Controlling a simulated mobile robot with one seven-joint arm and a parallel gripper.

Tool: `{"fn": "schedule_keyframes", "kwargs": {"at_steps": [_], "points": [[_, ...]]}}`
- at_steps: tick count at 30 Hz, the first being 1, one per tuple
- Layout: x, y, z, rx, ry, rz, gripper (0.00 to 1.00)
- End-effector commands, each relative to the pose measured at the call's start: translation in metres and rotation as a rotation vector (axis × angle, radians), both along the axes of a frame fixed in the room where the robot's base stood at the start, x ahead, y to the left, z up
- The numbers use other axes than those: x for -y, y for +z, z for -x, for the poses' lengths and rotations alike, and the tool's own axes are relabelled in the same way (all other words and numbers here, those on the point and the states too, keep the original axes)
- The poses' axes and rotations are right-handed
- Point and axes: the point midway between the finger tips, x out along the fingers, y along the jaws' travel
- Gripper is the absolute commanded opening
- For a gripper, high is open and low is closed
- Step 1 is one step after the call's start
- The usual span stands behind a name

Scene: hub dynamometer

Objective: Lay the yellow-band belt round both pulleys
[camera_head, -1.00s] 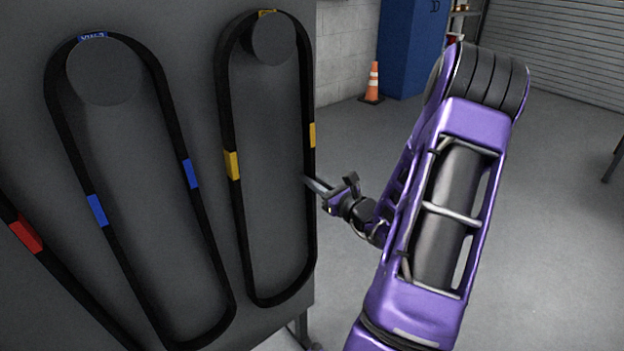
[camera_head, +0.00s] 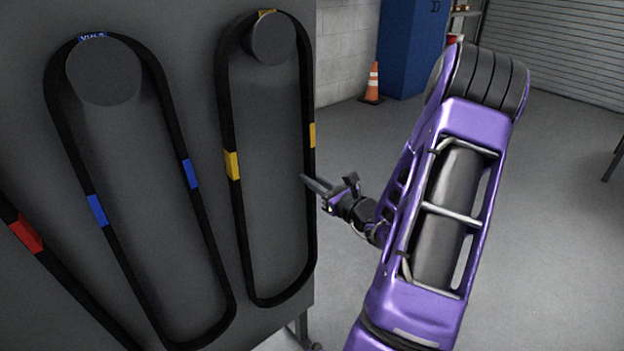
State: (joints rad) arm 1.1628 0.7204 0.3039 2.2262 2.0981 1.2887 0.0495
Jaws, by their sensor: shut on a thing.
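The yellow-band belt (camera_head: 233,200) is a black loop with yellow bands. It hangs from a round grey peg (camera_head: 272,40) on a dark upright panel, in a long narrow loop. My gripper (camera_head: 308,181) comes in from the right and is shut on the belt's right strand, just below the right yellow band. The fingertips are small and partly merge with the dark belt. The belt still passes over the peg at its top. The two pulleys are not in view.
A blue-band belt (camera_head: 211,241) hangs on a larger peg (camera_head: 104,72) to the left. Part of a red-band belt (camera_head: 26,232) shows at the left edge. An orange cone (camera_head: 373,82) and blue cabinet (camera_head: 408,45) stand behind open floor.

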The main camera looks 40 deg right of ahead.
Motion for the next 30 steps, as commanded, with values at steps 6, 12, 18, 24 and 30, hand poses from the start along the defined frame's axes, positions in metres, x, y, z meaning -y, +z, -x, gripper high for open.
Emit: {"fn": "schedule_keyframes", "kwargs": {"at_steps": [6,12,18,24,30], "points": [[0.0,0.0,0.0,0.0,0.0,0.0,0.0],[0.0,0.004,0.0,0.002,0.0,0.0,0.0],[0.0,0.014,0.0,0.002,0.001,0.001,0.0],[0.0,0.017,0.0,0.002,0.0,0.0,0.0],[0.0,0.017,0.0,0.002,0.0,0.0,0.0]]}}
